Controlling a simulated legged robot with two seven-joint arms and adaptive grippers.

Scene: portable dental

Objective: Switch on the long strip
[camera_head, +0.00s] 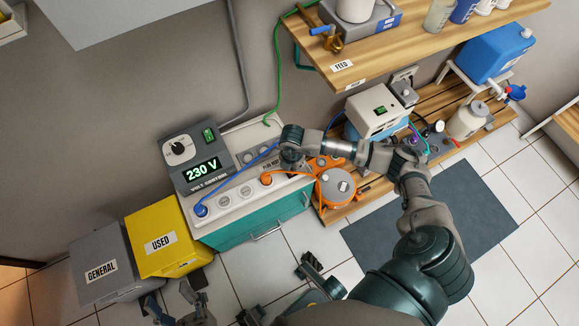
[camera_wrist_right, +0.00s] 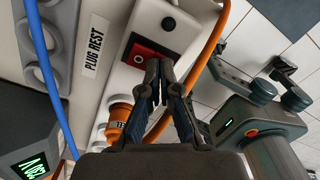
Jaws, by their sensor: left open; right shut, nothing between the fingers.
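The long strip (camera_head: 236,194) lies on top of the teal cabinet, a pale bar with several round sockets. A blue plug (camera_head: 200,209) sits at its left end and an orange plug (camera_head: 266,178) further right. In the right wrist view, a red switch (camera_wrist_right: 140,54) in a black frame shows on the strip's pale body (camera_wrist_right: 182,38). My right gripper (camera_wrist_right: 160,76) is shut and empty, its fingertips close beside the switch; contact cannot be told. In the head view my right gripper (camera_head: 291,158) hides the strip's right end. My left gripper (camera_head: 176,303) is open and empty at the lower left.
The volt control box (camera_head: 197,155) reads 230 V behind the strip. A blue cable (camera_wrist_right: 43,62) and orange cable (camera_wrist_right: 204,62) run near my right gripper. An orange reel (camera_head: 336,187) stands to its right. Yellow (camera_head: 165,240) and grey (camera_head: 105,265) bins stand left of the cabinet.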

